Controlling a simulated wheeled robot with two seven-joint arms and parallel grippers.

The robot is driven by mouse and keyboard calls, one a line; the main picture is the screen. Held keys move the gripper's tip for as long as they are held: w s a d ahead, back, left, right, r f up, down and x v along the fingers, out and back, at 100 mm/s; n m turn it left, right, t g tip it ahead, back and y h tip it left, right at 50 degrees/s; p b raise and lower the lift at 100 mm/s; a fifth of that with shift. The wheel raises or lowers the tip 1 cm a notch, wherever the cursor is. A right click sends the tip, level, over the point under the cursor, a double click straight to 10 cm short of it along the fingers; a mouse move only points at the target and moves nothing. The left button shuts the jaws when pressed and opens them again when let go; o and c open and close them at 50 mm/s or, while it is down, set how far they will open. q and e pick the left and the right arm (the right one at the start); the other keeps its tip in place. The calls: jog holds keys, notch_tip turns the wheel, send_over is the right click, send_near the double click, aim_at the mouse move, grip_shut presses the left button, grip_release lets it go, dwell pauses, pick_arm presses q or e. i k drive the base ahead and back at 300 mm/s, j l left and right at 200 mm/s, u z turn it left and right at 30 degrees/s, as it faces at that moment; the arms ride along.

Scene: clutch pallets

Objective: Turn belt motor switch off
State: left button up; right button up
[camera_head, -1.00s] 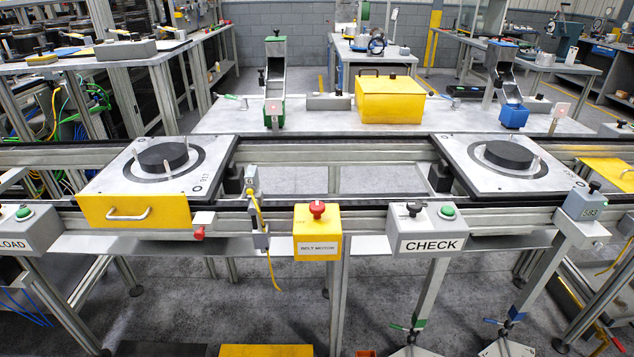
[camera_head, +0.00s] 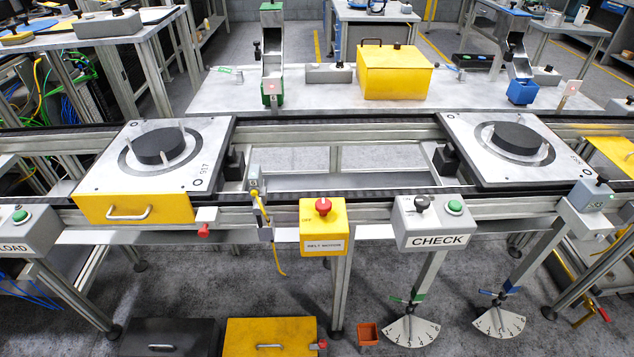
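The belt motor switch is a yellow box (camera_head: 323,229) with a red knob (camera_head: 323,206) on top and a label reading BELT MOTOR on its front. It is mounted on the front rail of the conveyor, near the middle of the head view. The word OFF shows beside the knob; the knob's exact setting is too small to tell. Neither of my grippers is in view.
A grey CHECK box (camera_head: 432,222) with a black knob and green button sits right of the switch. A LOAD box (camera_head: 25,231) is at the left. Two pallets (camera_head: 105,180) (camera_head: 478,172) with dark discs stand on the conveyor. Drawers and dials lie below.

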aim_at(324, 206)
jog(key=i+j, duration=0.2)
jog(key=i, duration=0.2)
jog(key=i+j, duration=0.15)
jog(key=i, duration=0.3)
